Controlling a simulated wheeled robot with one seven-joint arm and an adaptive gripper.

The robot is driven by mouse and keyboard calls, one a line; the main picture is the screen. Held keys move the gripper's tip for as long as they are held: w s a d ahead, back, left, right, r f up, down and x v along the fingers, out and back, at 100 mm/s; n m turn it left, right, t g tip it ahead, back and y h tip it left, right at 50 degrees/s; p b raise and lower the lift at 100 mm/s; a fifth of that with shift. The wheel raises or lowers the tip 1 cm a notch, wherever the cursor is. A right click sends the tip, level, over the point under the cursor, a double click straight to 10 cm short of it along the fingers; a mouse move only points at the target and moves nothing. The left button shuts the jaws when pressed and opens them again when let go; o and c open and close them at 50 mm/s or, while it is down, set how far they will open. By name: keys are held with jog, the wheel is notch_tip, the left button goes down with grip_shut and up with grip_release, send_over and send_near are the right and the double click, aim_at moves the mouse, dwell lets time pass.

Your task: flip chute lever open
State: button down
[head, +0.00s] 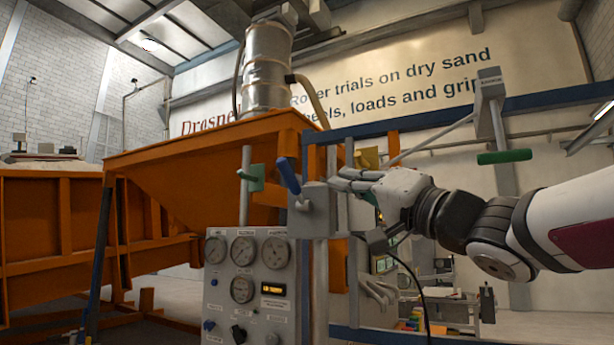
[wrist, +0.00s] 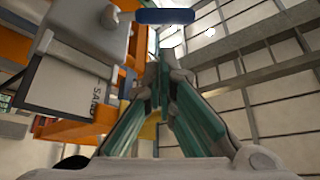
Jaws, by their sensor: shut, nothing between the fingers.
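A lever with a dark blue handle (head: 289,176) sits on a grey box (head: 313,212) on a post; the handle tilts up and to the left. In the wrist view the blue handle (wrist: 165,16) lies across the top, beyond the fingertips. The box (wrist: 85,45) fills the upper left there, with a partly readable label starting "SA". My gripper (head: 338,181) is shut and empty, just right of the box and handle, pointing left. Its fingertips also show in the wrist view (wrist: 160,65). They appear apart from the handle. I cannot tell which lever is named for the chute.
An orange hopper (head: 190,170) stands behind. A green handle (head: 255,178) is on a pipe left of the blue one, and another green handle (head: 505,156) hangs at right. A gauge panel (head: 246,285) stands below. A blue rail (head: 450,116) runs above my arm.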

aim_at(290, 181)
jog(key=p+x, duration=0.1)
jog(key=x, duration=0.9)
